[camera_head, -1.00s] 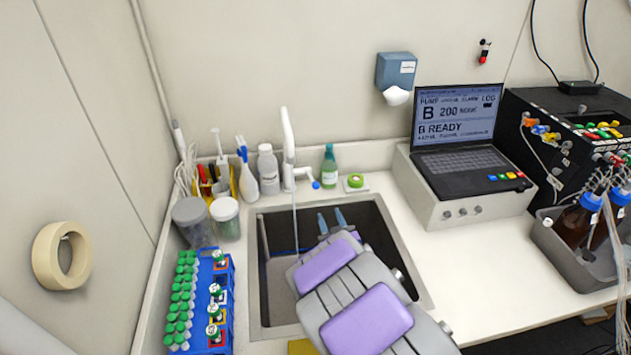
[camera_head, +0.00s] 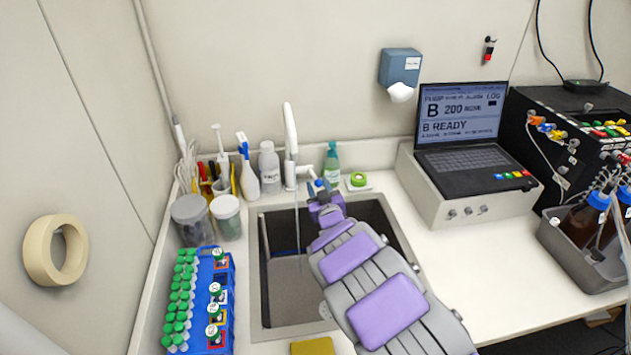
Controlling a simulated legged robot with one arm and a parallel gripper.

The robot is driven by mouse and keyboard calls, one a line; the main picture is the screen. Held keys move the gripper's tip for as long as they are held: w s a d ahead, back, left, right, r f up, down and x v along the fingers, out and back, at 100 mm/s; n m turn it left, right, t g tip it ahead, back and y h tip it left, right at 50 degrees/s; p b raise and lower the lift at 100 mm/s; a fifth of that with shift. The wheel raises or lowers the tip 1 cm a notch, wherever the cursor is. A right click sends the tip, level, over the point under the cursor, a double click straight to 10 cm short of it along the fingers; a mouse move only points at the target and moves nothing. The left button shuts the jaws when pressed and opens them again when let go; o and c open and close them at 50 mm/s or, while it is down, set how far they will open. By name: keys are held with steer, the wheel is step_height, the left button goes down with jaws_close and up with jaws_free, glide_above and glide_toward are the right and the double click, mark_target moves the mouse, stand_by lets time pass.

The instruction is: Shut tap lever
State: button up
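The white tap (camera_head: 290,150) stands behind the sink (camera_head: 254,270), and a thin stream of water runs from it into the basin. Its lever (camera_head: 317,184), with a blue end, sticks out to the right of the tap's base. My gripper (camera_head: 321,190) is at the far edge of the sink, right at the lever, with my grey and purple arm reaching in from the lower right. The fingers are small and partly hidden by my wrist, so I cannot tell whether they touch the lever or how far apart they are.
White bottles (camera_head: 269,168) stand left of the tap. A blue tube rack (camera_head: 228,275) is left of the sink. A laptop (camera_head: 460,130) sits at right.

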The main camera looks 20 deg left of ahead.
mark_target(316, 179)
steer(key=shift+x, duration=1.05)
steer(key=shift+w+a+f+b, duration=0.2)
steer(key=shift+w+b, duration=0.15)
steer(key=shift+w, duration=0.25)
steer(key=shift+w+a+r, duration=0.25)
steer(key=shift+w+a, duration=0.1)
jaws_close()
